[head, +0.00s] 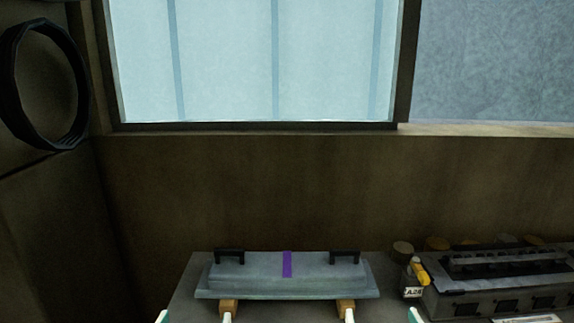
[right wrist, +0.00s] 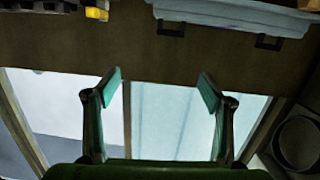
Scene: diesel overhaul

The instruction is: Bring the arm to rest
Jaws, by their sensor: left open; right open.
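Only the fingertips of my left gripper (head: 195,317) show at the bottom edge of the head view, spread apart with nothing between them. The fingertips of my right gripper (head: 382,316) show farther right on the same edge, also spread. In the right wrist view my right gripper (right wrist: 161,89) is wide open and empty, its two green-padded fingers seen against the wall and window. Both grippers appear in front of a grey cover (head: 325,272) with two black handles and a purple stripe. The rest of both arms is out of the head view.
The cover rests on wooden blocks (head: 346,305) on a grey bench (head: 187,290). To its right stand a yellow-topped bottle (head: 413,280) and a dark engine block (head: 500,296). Behind are a brown wall (head: 240,190) and a window (head: 225,60). A black ring (head: 78,70) hangs at left.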

